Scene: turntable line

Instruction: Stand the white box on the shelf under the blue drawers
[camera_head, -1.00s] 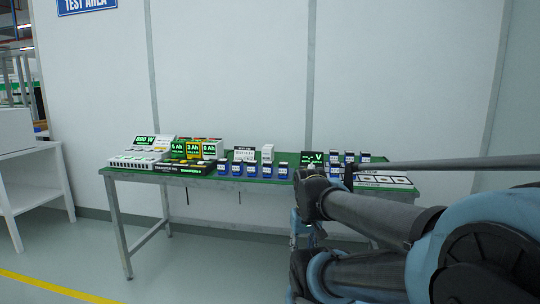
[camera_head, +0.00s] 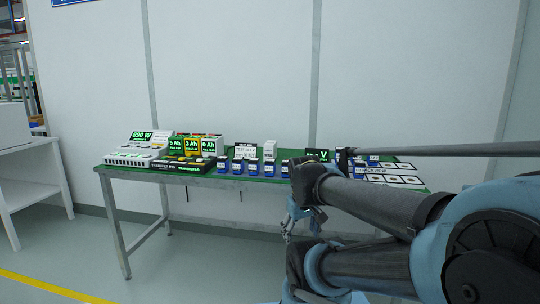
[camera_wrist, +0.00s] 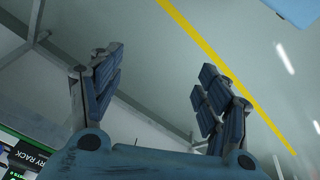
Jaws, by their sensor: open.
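A small white upright box (camera_head: 270,149) stands at the back of the green-topped table (camera_head: 150,169), behind a row of blue-and-white battery-like blocks (camera_head: 238,166). I cannot tell for sure that it is the task's white box. No blue drawers can be made out, nor a shelf under them. My gripper (camera_head: 300,218) hangs low in front of the table, partly hidden by my arm. In the wrist view my gripper (camera_wrist: 160,92) is open, with nothing between its blue-padded fingers and the floor beyond them.
Several charger-like units with green displays (camera_head: 190,146) fill the table's left part. Flat white panels with dark squares (camera_head: 400,178) lie at its right end, partly behind my arm. A white side table (camera_head: 35,160) stands at the far left. The floor in front is clear.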

